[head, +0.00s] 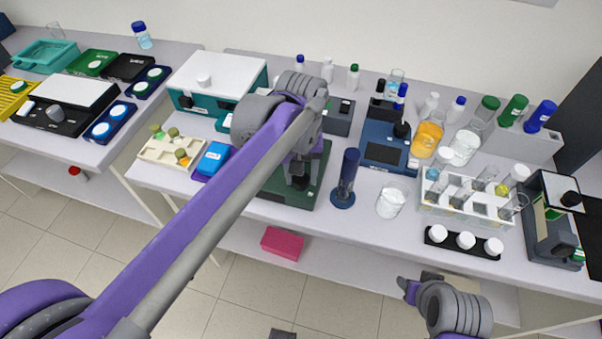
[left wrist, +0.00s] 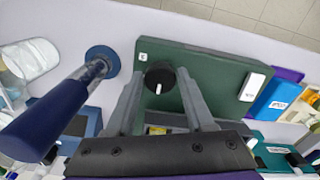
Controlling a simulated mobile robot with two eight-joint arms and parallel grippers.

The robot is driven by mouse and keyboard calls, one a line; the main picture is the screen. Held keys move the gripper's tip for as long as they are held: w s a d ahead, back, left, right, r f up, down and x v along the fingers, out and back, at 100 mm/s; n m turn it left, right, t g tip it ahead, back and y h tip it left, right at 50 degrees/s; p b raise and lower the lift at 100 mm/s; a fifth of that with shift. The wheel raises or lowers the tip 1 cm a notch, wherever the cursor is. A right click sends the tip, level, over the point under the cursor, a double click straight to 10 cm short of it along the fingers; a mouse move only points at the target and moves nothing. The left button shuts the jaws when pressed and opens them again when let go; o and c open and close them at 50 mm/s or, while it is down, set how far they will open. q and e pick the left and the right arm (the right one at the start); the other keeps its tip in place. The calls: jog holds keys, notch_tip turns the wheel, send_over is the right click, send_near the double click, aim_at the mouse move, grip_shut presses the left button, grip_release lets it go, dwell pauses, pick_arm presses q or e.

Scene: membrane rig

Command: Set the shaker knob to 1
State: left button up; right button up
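The shaker (head: 312,178) is a dark green box at the front of the middle table, partly covered by my left arm in the head view. In the left wrist view, the shaker (left wrist: 212,72) shows its black round knob (left wrist: 159,76) with a white pointer line directed toward the bottom of the picture. A small white label (left wrist: 143,57) sits beside the knob; its text is too small to read surely. My left gripper (left wrist: 161,71) is open, one finger on each side of the knob with gaps visible. My right gripper (head: 408,289) is in front of the table, empty-looking, its fingers unclear.
A dark blue upright cylinder on a round base (head: 345,180) stands close right of the shaker. A blue box (head: 213,158) is close on its left. A beaker (head: 391,201) and a tube rack (head: 462,208) stand further right. A pink box (head: 282,243) lies below the table.

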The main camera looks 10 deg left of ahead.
aim_at(301, 179)
pick_arm(q)
jog(key=o, duration=0.3)
notch_tip(301, 179, up, 11)
jog(key=shift+p, duration=0.45)
jog(key=shift+f, duration=0.1)
dwell(0.3)
jog(key=s+a+f+m+t, duration=0.1)
jog(key=s+a+f+t, duration=0.1)
jog(key=s+f, duration=0.5)
jog(key=s+a+f+m+t+p, duration=0.1)
jog(key=s+a+f+t, duration=0.2)
jog(key=f, duration=0.7)
jog(key=s+a, duration=0.2)
jog(key=s, duration=0.2)
jog(key=shift+f+m+p, duration=0.3)
jog(key=shift+f+m, duration=0.05)
jog(key=shift+m, duration=0.05)
